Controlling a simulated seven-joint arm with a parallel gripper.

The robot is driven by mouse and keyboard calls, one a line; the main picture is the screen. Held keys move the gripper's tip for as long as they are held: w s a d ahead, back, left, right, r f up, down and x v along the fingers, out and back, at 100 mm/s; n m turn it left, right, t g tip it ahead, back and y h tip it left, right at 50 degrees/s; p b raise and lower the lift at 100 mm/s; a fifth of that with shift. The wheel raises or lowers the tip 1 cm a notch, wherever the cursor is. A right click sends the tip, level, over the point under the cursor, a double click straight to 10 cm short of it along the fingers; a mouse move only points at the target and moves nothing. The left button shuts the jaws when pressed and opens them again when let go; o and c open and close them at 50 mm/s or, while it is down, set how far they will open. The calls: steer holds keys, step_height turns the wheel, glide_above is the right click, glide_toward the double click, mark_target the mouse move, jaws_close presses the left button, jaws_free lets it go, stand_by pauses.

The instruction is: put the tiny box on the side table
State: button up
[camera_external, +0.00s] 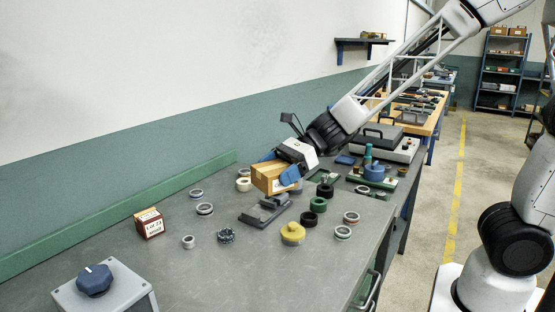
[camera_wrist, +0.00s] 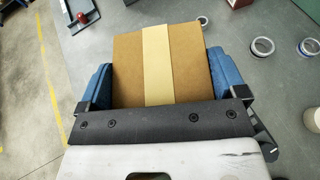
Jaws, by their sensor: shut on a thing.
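A small brown cardboard box with a paler tape strip (camera_wrist: 187,60) sits between the two blue fingers of my gripper (camera_wrist: 158,78) in the wrist view. In the external view my gripper (camera_external: 279,169) is shut on this box (camera_external: 267,184), over the grey workbench (camera_external: 200,265). I cannot tell whether the box touches the bench. A smaller dark red box with a white label (camera_external: 149,223) stands on the bench to the left, apart from my gripper. I cannot tell which surface is the side table; a wooden-topped table (camera_external: 425,122) stands farther back.
Several rings lie around, with a yellow knobbed part (camera_external: 293,233) and a dark grey fixture (camera_external: 265,211) close in front of my gripper. A grey box with a blue knob (camera_external: 95,280) stands front left. A machine (camera_external: 385,142) stands behind. The bench's front middle is clear.

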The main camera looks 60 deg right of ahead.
steer(key=w+d+m+t+h, duration=0.1)
steer(key=w+d, duration=0.4)
steer(key=d, duration=0.5)
steer(key=w+d+m+t+h, duration=0.15)
steer(key=w+d, duration=0.25)
steer(key=d, duration=0.6)
steer(key=w+d+m+t+h, duration=0.1)
steer(key=w+d+m+t, duration=0.1)
steer(key=w+d, duration=0.5)
steer(key=s+d+m+t+h, duration=0.1)
steer(key=s+d+m+h, duration=0.1)
steer(key=d, duration=1.6)
steer(key=s+d+m+t+h, duration=0.1)
steer(key=d+m+h, duration=0.1)
steer(key=d, duration=1.7)
steer(key=shift+t, duration=0.25)
steer(key=f, duration=1.9)
steer(key=shift+s+a+f, duration=0.15)
steer(key=shift+s+a, duration=0.05)
steer(key=shift+a, duration=0.05)
steer(key=shift+w+y, duration=0.1)
steer(key=shift+y, duration=0.15)
